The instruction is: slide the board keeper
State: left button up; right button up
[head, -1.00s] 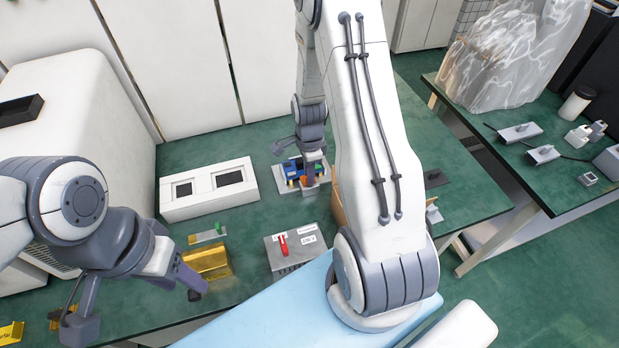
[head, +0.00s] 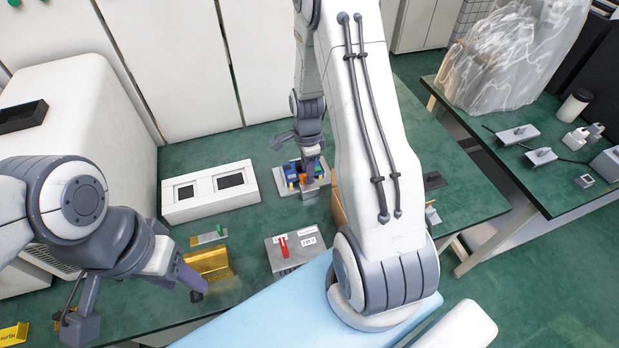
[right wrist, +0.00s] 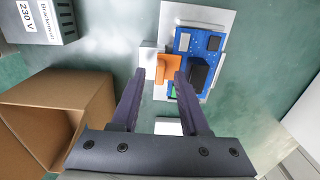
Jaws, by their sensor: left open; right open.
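A blue circuit board (right wrist: 209,44) with a black block and a white block lies on a grey metal plate (right wrist: 222,18). An orange block (right wrist: 169,68), which looks like the board keeper, sits at the board's left edge in the right wrist view. My right gripper (right wrist: 160,78) is open, its fingertips on either side of the orange block, the right one closer to it. I cannot tell whether they touch. In the head view my right gripper (head: 309,178) partly hides the board (head: 291,171). My left gripper (head: 138,308) is open and empty, over the near left bench.
A cardboard box (right wrist: 60,105) stands close beside my right gripper. A grey box with a red switch (head: 291,258) stands nearer on the bench. A white panel with two dark windows (head: 212,196) and a yellow holder (head: 210,264) are to the left.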

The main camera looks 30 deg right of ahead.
jog(key=shift+r+p, duration=2.1)
jog(key=shift+r, duration=0.65)
jog(key=s+a+r+n, duration=0.2)
jog(key=a+r+n, duration=0.4)
jog(key=a, duration=0.2)
jog(key=s+a+r+n, duration=0.2)
jog(key=a+r+n, duration=0.3)
jog(key=a, duration=0.3)
jog(key=s+a+r+n, duration=0.4)
jog(key=s+n, duration=0.4)
jog(key=s+a+r+n+y, duration=0.1)
jog(key=s+a+r+n, duration=0.4)
jog(key=s+n, duration=0.4)
jog(key=shift+s+a, duration=0.1)
